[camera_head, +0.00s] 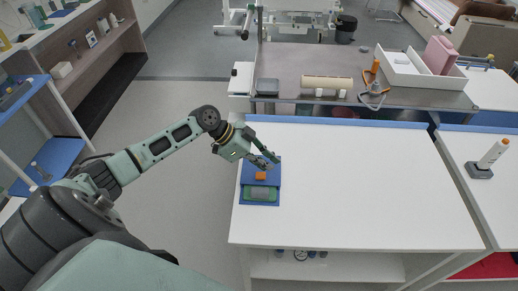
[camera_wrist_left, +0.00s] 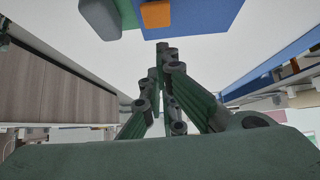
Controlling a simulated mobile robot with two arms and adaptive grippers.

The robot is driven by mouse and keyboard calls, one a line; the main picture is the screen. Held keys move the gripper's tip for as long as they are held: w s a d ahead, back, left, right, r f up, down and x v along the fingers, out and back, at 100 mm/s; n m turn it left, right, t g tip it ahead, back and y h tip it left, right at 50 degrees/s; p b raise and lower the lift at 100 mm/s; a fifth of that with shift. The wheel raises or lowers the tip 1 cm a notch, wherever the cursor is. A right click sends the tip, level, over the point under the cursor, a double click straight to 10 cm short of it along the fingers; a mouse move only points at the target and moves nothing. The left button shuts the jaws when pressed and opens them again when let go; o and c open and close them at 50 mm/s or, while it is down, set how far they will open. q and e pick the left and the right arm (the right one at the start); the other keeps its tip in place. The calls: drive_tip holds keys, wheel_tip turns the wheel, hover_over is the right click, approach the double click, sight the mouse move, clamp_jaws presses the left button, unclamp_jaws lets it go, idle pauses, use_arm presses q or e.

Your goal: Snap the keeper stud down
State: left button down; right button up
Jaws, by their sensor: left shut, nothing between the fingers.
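A blue case or holder (camera_head: 261,167) lies near the left edge of the white table. A small orange piece (camera_head: 261,176), possibly the keeper stud, sits on it, with a green part and a grey panel (camera_head: 260,193) in front. In the left wrist view the orange piece (camera_wrist_left: 156,13), the blue part (camera_wrist_left: 205,14) and the grey part (camera_wrist_left: 99,18) show at the top edge, partly cut off. My left gripper (camera_head: 270,161) is shut and empty, its fingertips just above the blue part, behind the orange piece. Contact cannot be told. My right gripper is not seen.
The white table (camera_head: 350,190) is clear to the right of the case. A steel counter (camera_head: 300,62) behind it holds a roll, a white tray (camera_head: 415,70) and an orange-handled tool.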

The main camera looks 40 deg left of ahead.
sight(261, 176)
use_arm(q)
drive_tip(key=shift+f, duration=1)
